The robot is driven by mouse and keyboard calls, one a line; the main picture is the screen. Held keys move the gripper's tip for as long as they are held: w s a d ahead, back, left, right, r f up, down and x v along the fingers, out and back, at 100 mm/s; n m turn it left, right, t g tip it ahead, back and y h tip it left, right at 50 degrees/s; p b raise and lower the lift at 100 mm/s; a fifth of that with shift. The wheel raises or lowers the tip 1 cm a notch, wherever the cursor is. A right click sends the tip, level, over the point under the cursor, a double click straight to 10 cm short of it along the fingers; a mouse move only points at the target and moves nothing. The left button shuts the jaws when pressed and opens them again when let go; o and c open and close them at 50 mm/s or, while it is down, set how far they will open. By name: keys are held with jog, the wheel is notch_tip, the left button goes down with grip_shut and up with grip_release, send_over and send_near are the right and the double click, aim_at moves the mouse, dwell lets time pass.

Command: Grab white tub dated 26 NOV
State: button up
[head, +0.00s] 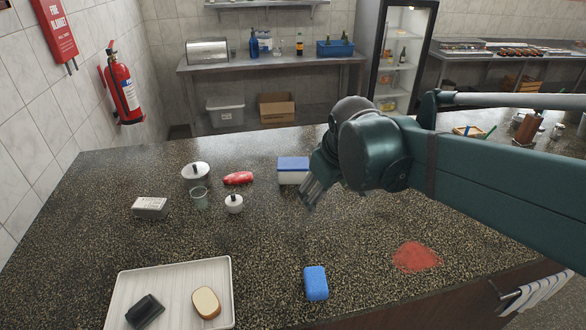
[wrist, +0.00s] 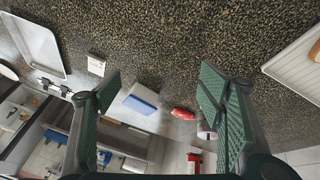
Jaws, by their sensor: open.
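A white tub with a blue lid (head: 293,171) stands on the speckled counter in the head view, just left of my gripper (head: 310,192). It also shows in the wrist view (wrist: 142,103), beyond and between my open fingers (wrist: 160,88). A small white block-like container (wrist: 96,65) with dark marks stands farther left in the wrist view; I cannot find it in the head view, where my arm covers part of the counter. I cannot read a date on either one. My gripper is empty, above the counter, and touches neither.
A red item (head: 238,178), a lidded pot (head: 196,172), a glass (head: 199,198), a small white lidded jar (head: 234,203) and a grey-white block (head: 150,207) stand to the left. A tray (head: 120,283), a blue sponge (head: 316,282) and a red patch (head: 416,257) lie nearer the front.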

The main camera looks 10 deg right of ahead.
jog(key=w+r+n+g+p, duration=0.1)
jog(key=w+r+n+p, duration=0.2)
jog(key=w, duration=0.7)
jog(key=n+g+h+p, duration=0.1)
jog(key=n+g+p, duration=0.3)
jog(key=n+p, duration=0.6)
send_over(292, 162)
jog(key=p, duration=0.2)
jog(key=f, duration=0.3)
jog(key=f+m, duration=0.1)
jog(key=f, duration=0.3)
jog(key=f+m, duration=0.1)
jog(key=f, duration=0.3)
jog(key=shift+s+a+f, duration=0.15)
jog(key=shift+s+a, duration=0.2)
jog(key=shift+a, duration=0.05)
jog(key=shift+w+f, duration=0.35)
jog(key=shift+f, duration=0.2)
jog(key=shift+f, duration=0.15)
jog(key=shift+d+f, duration=0.15)
jog(key=shift+f, duration=1)
jog(key=shift+s+f, duration=0.1)
jog(key=shift+d+f+p, duration=0.2)
jog(key=shift+f+p, duration=0.1)
jog(key=shift+f, duration=0.95)
jog(key=shift+d+f+p, duration=0.2)
jog(key=shift+f+p, duration=0.1)
jog(key=shift+f, duration=0.9)
